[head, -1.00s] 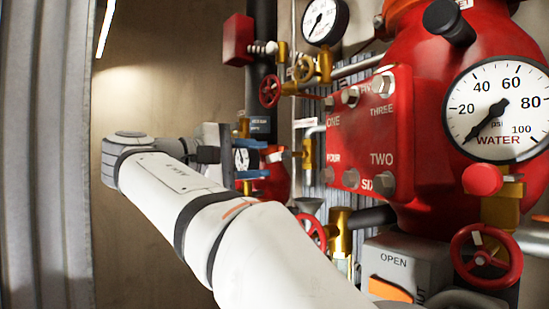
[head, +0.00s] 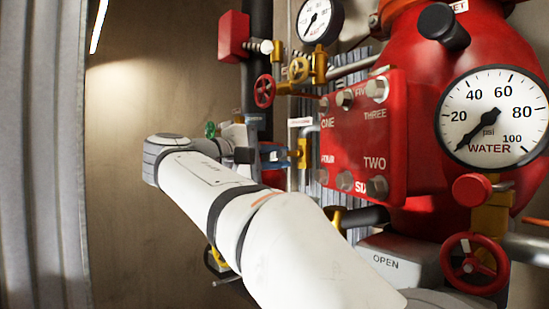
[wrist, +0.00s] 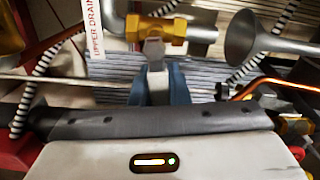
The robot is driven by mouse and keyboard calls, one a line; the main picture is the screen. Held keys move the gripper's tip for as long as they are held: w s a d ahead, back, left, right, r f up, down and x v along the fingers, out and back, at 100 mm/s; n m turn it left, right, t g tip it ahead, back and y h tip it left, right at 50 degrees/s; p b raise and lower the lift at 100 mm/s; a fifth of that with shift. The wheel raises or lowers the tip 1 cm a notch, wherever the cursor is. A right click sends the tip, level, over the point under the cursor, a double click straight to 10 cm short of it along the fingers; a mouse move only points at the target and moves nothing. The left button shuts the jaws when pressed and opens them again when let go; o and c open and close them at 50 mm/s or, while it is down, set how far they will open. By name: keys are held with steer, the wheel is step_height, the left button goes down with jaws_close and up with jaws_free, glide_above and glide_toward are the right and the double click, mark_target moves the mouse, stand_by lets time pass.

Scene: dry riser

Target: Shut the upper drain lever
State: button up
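The upper drain valve is a brass body (wrist: 155,28) on a grey pipe in the wrist view, beside a white label (wrist: 97,28) reading "UPPER DRAIN". Its grey lever (wrist: 153,50) points from the brass body toward my wrist. My gripper (wrist: 156,88) has its blue fingers close on both sides of the lever, with little or no gap showing. In the head view my gripper (head: 274,156) is just left of the brass valve (head: 303,152), and the lever is hidden there by the fingers.
A red plate (head: 365,145) with bolts is close on the right. A large water gauge (head: 492,115) and a red handwheel (head: 475,262) stand further right. A metal funnel (wrist: 250,38) is right of the valve. A plain wall (head: 150,90) lies left, with free room before it.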

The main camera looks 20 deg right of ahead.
jaws_close()
steer(key=shift+r+m+b, duration=0.2)
steer(key=shift+m+b, duration=0.3)
steer(key=shift+m, duration=0.2)
steer(key=shift+r+m, duration=0.2)
steer(key=shift+m, duration=0.2)
steer(key=o, duration=0.5)
jaws_free()
steer(key=shift+a, duration=0.15)
steer(key=b+v, duration=0.1)
steer(key=v, duration=0.6)
steer(key=shift+s+a, duration=0.15)
steer(key=shift+a, duration=0.1)
